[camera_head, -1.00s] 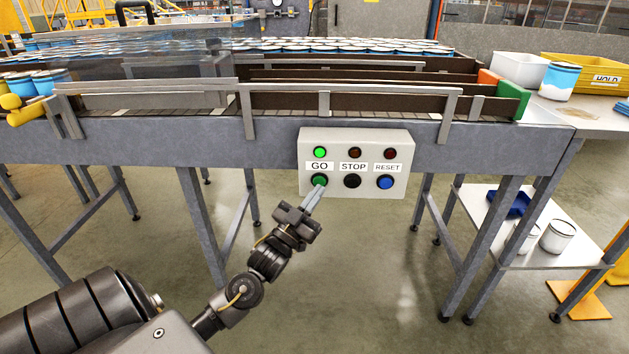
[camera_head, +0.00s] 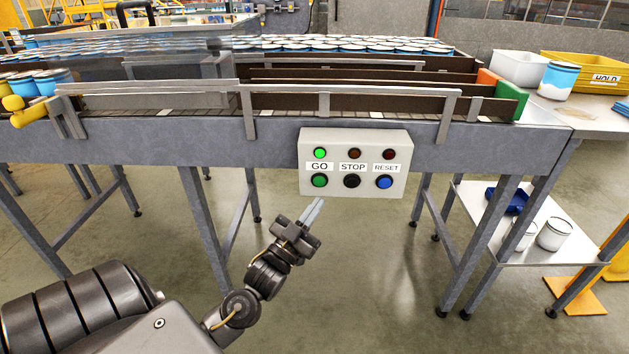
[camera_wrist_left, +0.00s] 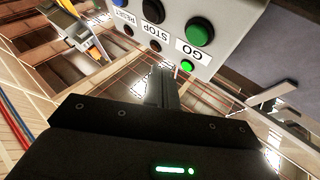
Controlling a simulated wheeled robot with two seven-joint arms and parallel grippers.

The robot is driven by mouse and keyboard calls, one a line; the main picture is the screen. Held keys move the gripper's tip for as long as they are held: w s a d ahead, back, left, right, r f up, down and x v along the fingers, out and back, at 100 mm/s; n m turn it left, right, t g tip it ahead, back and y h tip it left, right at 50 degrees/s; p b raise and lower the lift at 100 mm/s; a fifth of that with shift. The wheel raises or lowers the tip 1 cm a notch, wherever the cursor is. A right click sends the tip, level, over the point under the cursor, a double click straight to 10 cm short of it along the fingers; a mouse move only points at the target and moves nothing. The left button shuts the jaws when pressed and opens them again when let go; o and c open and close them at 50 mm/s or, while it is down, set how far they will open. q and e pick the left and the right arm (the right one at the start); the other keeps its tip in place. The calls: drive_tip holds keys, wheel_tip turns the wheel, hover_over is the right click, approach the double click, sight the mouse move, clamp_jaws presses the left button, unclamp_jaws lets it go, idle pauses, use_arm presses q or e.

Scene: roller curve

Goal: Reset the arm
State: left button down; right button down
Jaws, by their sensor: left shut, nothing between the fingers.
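My left gripper (camera_head: 313,212) is shut and empty. Its fingertips stand just below the control box (camera_head: 400,142), apart from the green GO button (camera_head: 319,180). The box is pale grey and fixed to the conveyor's front, with a black STOP button (camera_head: 352,181) and a blue RESET button (camera_head: 384,182). The lamp above GO (camera_head: 320,153) is lit green; the other two lamps are dark red. In the left wrist view the shut fingers (camera_wrist_left: 162,85) point toward the box, beside the lit GO lamp (camera_wrist_left: 187,66). My right gripper is not in view.
The conveyor (camera_head: 150,140) spans the view, with blue-and-white cans (camera_head: 330,44) behind its rails. A side table at right carries a white bin (camera_head: 518,68) and a yellow HOLD bin (camera_head: 590,72). Floor below the box is clear.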

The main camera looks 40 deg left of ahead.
use_arm(q)
drive_tip(key=shift+w, duration=0.1)
idle(0.4)
